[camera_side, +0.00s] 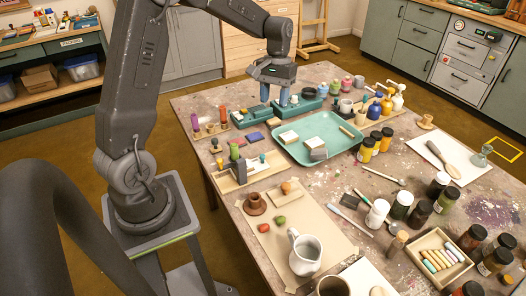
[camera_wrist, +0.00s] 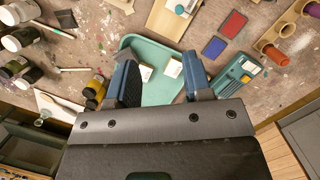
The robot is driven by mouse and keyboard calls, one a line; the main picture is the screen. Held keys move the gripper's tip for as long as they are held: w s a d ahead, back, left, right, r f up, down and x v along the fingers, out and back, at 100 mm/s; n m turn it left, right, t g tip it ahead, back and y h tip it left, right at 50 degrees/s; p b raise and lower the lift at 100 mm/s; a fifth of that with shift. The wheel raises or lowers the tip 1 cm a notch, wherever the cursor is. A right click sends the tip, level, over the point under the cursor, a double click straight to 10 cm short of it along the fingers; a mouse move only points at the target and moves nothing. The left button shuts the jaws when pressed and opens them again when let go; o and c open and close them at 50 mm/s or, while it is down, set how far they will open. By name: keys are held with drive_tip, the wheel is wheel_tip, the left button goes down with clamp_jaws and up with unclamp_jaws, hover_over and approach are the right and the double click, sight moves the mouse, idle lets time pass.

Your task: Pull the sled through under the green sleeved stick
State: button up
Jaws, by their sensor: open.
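A green upright stick (camera_side: 234,152) stands at a wooden board (camera_side: 226,184) left of the table's middle in the side view. A grey block (camera_side: 240,171) is beside it on the board, and a small blue-topped peg stands near the right end. I cannot tell for certain which part is the sled. In the wrist view part of a wooden board (camera_wrist: 172,17) with a blue-topped peg (camera_wrist: 180,9) shows at the top edge; the green stick is out of view. My gripper (camera_side: 275,101) is open and empty above the table's far side, away from the board; its fingers (camera_wrist: 160,77) are spread apart.
A green tray (camera_side: 335,125) with pale blocks lies right of the board. Teal boxes (camera_side: 258,113) stand near my gripper. A wooden rack (camera_side: 208,131) with coloured sticks is at the left edge. Red and blue pads (camera_wrist: 233,25) lie by the board. Jars crowd the right side.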

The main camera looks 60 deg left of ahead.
drive_tip(key=n+g+h, duration=0.1)
drive_tip(key=n+h, duration=0.1)
hover_over(262, 155)
drive_tip(key=w+a, duration=0.4)
wheel_tip(262, 155, down, 7)
drive_tip(key=x, duration=1.4)
drive_tip(key=shift+s+a+f, duration=0.1)
drive_tip(key=shift+a+f, duration=0.15)
drive_tip(key=shift+a, duration=0.05)
drive_tip(key=shift+c, duration=0.4)
clamp_jaws()
